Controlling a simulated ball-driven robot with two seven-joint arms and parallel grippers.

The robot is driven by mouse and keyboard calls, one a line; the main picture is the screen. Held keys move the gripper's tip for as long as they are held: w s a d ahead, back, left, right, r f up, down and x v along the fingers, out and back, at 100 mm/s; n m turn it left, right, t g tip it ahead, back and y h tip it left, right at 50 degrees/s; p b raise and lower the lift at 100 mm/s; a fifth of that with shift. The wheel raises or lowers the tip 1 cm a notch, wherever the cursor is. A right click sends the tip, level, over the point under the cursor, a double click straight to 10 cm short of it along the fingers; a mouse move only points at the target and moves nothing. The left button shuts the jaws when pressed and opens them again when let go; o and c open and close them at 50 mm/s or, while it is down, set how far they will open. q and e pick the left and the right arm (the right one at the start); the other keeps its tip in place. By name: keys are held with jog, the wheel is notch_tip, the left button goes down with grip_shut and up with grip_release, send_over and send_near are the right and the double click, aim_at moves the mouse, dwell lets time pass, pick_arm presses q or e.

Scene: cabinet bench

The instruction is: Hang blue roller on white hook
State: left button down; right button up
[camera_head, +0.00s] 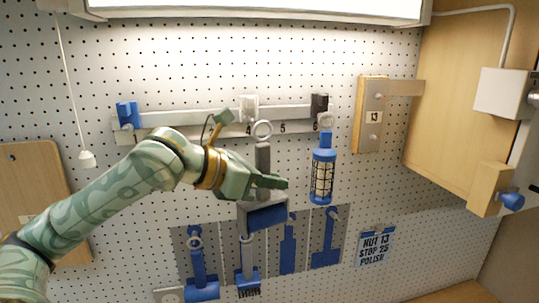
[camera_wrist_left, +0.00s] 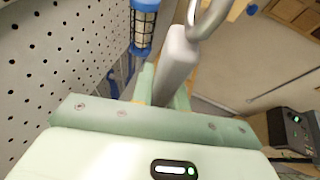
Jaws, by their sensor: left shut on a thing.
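The blue roller (camera_head: 267,217) has a grey frame and handle with a metal ring at its top. My left gripper (camera_head: 268,182) is shut on the grey handle, which stands upright with the ring up and the blue roll below. In the left wrist view the handle (camera_wrist_left: 173,62) rises from between the fingers, and part of the ring shows at the top edge. The white hook (camera_head: 248,106) sits on the grey rail at its middle. In the head view the ring appears just below and right of this hook; I cannot tell the depth gap. My right gripper is out of view.
A blue caged lamp (camera_head: 322,176) hangs under the black hook (camera_head: 319,104), right of the roller. A blue hook (camera_head: 127,114) is at the rail's (camera_head: 190,118) left end. Blue tools and shapes fill the grey panel (camera_head: 215,240) below. A wooden block (camera_head: 370,112) is right.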

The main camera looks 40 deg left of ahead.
pick_arm(q)
jog(key=shift+r, duration=0.35)
jog(key=w+a+f, duration=0.1)
jog(key=w+a, duration=0.4)
jog(key=a, duration=0.1)
jog(key=shift+w+a+f, duration=0.2)
jog(key=shift+a+f, duration=0.1)
jog(key=shift+a, duration=0.1)
dwell(0.3)
dwell(0.5)
jog(key=c, duration=1.4)
grip_release()
jog(key=shift+o, duration=0.6)
